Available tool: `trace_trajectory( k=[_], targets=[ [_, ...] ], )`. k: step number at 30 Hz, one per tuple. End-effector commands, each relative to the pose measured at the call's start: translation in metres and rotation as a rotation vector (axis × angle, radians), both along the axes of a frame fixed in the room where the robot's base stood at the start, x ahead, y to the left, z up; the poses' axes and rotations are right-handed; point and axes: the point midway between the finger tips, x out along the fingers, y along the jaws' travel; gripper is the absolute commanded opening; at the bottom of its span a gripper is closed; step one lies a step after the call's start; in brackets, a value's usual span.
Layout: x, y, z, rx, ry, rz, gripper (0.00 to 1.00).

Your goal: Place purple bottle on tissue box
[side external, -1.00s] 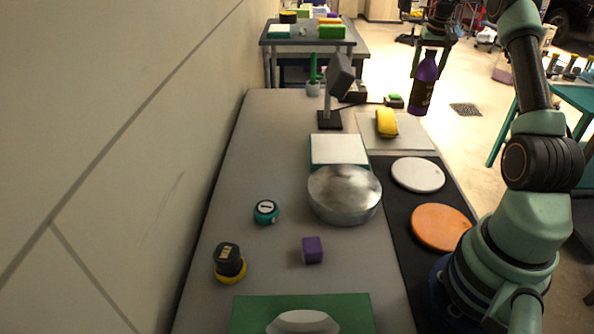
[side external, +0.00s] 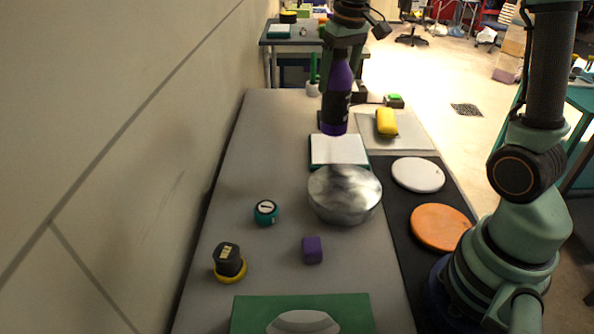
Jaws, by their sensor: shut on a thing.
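The purple bottle (side external: 337,97), dark with a purple base and shoulder, hangs upright in my gripper (side external: 341,50). My gripper is shut on its top, at the far part of the grey table. In the picture the bottle's base is just above the white-topped teal block; I cannot tell its exact height over the table. A green box (side external: 252,314) with a pale oval piece on top, cut off by the bottom edge, looks like the tissue box. It is at the near end, well apart from the bottle.
A metal bowl (side external: 344,194) stands in front of the white-topped teal block (side external: 338,150). A purple cube (side external: 312,250), a teal round item (side external: 266,212) and a black-and-yellow item (side external: 229,262) stand nearer. A yellow sponge-like thing (side external: 386,122) lies at right. The wall borders the left.

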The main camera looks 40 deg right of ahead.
Motion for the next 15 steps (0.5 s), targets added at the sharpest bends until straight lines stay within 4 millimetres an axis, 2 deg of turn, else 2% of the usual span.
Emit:
trace_trajectory(
  k=[1,6,11,15],
  targets=[
    [-0.007,0.027,0.002,-0.001,-0.005,0.057,0.00],
    [-0.035,0.104,0.005,0.000,-0.006,0.238,0.00],
    [-0.058,0.170,0.017,0.001,-0.007,0.415,0.00],
    [-0.080,0.224,0.035,0.000,-0.006,0.572,0.00]
  ],
)
